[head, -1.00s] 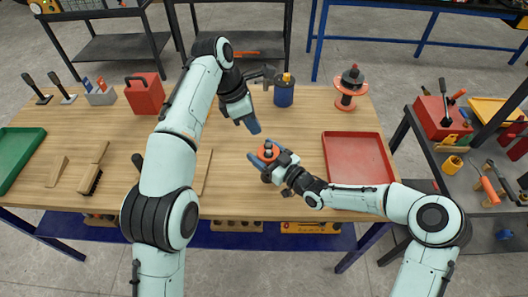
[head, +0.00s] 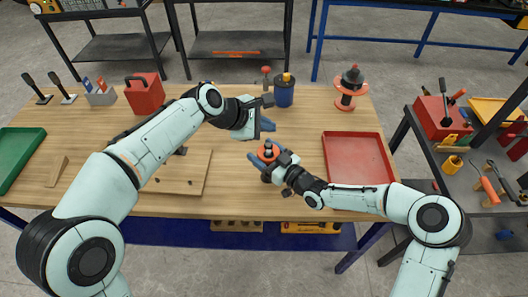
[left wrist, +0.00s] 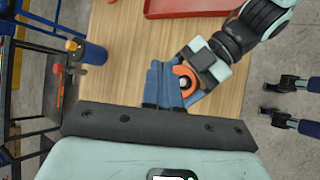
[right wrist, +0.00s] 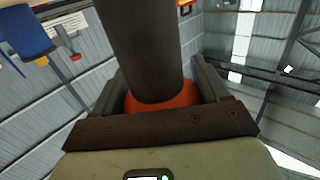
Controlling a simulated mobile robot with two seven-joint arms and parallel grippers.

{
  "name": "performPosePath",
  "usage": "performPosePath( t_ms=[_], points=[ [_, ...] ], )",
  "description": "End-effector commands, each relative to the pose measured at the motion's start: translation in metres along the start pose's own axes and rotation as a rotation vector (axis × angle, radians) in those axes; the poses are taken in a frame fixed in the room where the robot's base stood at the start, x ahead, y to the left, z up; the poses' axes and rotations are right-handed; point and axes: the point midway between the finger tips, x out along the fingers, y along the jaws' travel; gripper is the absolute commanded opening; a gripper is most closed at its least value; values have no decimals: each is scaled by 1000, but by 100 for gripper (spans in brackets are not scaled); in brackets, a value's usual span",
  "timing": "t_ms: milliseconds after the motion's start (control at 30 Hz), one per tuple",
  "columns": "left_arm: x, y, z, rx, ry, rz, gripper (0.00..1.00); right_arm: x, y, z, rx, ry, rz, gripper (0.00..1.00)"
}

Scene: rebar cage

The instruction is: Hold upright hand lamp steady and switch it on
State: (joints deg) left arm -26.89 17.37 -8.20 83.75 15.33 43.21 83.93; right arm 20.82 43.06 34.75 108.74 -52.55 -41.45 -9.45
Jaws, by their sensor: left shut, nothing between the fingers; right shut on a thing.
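The hand lamp (head: 268,150), dark with an orange collar, stands upright near the middle front of the wooden table. My right gripper (head: 266,158) is shut on it from the right. In the right wrist view the lamp's dark body (right wrist: 140,45) and orange ring fill the space between the fingers. My left gripper (head: 268,125) is shut and empty, just behind and above the lamp. In the left wrist view its blue fingers (left wrist: 163,85) overlap the left side of the lamp's orange ring (left wrist: 187,80); I cannot tell whether they touch. The lamp's switch is not distinguishable.
A red tray (head: 357,160) lies to the right of the lamp. A blue container (head: 284,93) and a red-and-black spool-like object (head: 351,88) stand at the back. A wooden board (head: 185,172) lies at left front, partly under my left arm. The table between board and lamp is clear.

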Motion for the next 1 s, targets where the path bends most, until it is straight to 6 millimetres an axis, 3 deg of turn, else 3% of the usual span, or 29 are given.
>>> performPosePath(
  t_ms=[500,1000],
  points=[
    [47,-35,-34,-4,1,-4,0,0,0,0,0,0,0,32],
    [54,-40,-40,-3,2,-3,0,0,0,0,0,0,0,32]
  ],
)
